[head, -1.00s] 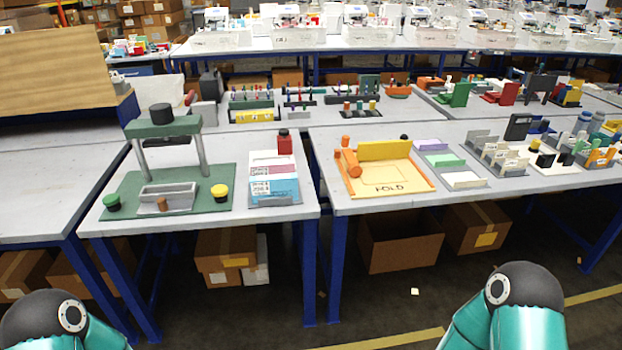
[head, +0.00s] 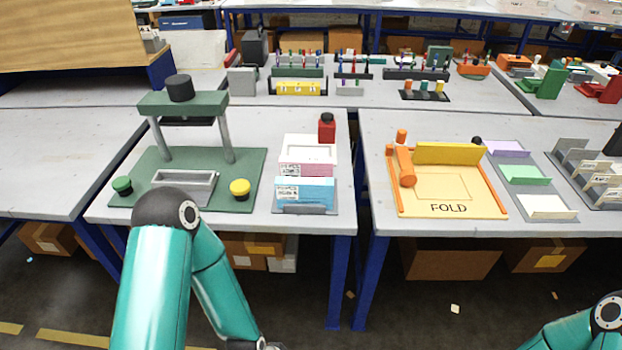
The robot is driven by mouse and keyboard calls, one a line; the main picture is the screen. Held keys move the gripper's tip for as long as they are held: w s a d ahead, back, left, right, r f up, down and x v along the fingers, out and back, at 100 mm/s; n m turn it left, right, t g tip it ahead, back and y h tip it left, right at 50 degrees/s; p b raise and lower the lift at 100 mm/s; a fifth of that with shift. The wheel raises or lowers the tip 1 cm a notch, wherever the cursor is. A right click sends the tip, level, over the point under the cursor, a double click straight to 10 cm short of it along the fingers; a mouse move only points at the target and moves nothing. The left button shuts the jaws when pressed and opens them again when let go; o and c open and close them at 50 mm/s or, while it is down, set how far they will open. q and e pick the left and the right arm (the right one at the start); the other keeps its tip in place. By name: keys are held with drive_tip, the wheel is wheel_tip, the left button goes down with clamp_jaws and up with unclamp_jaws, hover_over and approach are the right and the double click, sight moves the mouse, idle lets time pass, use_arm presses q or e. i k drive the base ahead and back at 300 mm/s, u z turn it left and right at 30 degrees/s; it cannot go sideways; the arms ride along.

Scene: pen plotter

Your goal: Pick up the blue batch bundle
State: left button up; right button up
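The blue batch bundle (head: 304,190) lies in a grey tray (head: 306,210) on the near table, at the front of a row with a pink bundle (head: 306,163) and a white one (head: 310,145) behind it. It carries a small printed label at its left. My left arm comes up from the bottom, in front of the table's edge, with its forearm bent down. The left gripper is cut off or hidden at the bottom edge. My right arm shows only at the lower right corner, and its gripper is out of view.
A green press (head: 183,110) with green and yellow buttons stands left of the bundles. A red bottle (head: 326,128) stands behind them. A yellow fold board (head: 447,190) lies on the table to the right, past a gap between tables.

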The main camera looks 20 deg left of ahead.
sight(289, 189)
drive_tip(key=u, duration=0.25)
drive_tip(key=i, duration=0.75)
drive_tip(key=u, duration=0.8)
